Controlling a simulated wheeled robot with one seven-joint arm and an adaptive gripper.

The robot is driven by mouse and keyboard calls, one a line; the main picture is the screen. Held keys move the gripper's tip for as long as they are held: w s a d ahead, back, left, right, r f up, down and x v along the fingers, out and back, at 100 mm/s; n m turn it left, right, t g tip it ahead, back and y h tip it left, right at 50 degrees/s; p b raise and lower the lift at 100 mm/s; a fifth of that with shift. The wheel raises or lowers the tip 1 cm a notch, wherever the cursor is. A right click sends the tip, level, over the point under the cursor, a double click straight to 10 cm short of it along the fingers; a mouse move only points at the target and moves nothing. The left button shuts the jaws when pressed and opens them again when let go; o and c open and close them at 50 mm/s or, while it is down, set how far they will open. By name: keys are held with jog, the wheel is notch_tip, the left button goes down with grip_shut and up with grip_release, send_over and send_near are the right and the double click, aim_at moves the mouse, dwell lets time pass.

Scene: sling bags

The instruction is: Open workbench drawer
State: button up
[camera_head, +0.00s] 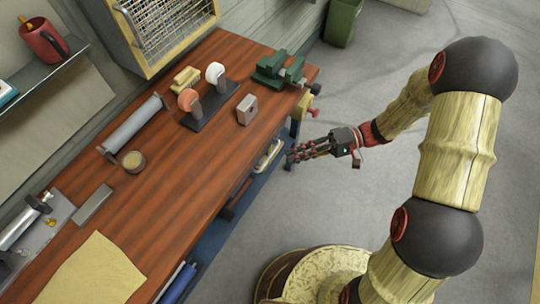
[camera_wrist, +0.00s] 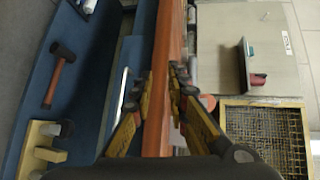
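The workbench (camera_head: 180,170) has a reddish-brown wooden top and runs diagonally across the head view. A dark brown piece (camera_head: 236,198) shows under its front edge; it may be the drawer front or its handle, but I cannot tell. My gripper (camera_head: 291,157) is off the front edge, near the bench's far end, with its fingers toward the bench. In the wrist view, my gripper's fingers (camera_wrist: 160,82) are spread, with the bench's wooden edge (camera_wrist: 168,40) showing between them. Nothing is held. I cannot tell whether the fingers touch the bench.
A green vise (camera_head: 278,70), a grinder-like tool (camera_head: 208,100), a grey block (camera_head: 247,109) and a yellow cloth (camera_head: 98,272) are on the bench. The blue lower shelf (camera_wrist: 85,85) holds a hammer (camera_wrist: 60,70). Grey floor (camera_head: 225,262) is open in front.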

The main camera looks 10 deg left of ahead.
aim_at(270, 157)
jog(key=w+a+f+m+t+y, duration=0.1)
jog(key=w+f+m+t+y, duration=0.15)
jog(key=f, duration=0.35)
jog(key=w+f+m+t+y, duration=0.1)
jog(key=f+t+y, duration=0.2)
jog(key=f, duration=0.3)
jog(key=shift+n, duration=0.25)
jog(key=shift+w+a+r+b, duration=0.15)
jog(key=shift+a+r, duration=0.15)
jog(key=shift+a, duration=1)
jog(key=shift+s+a+r+b, duration=0.15)
jog(key=shift+a+r, duration=0.1)
jog(key=shift+a, duration=1)
jog(key=shift+w+a+r+b, duration=0.15)
jog(key=shift+a+r, duration=0.15)
jog(key=shift+a, duration=1)
jog(key=shift+c, duration=0.9)
grip_shut()
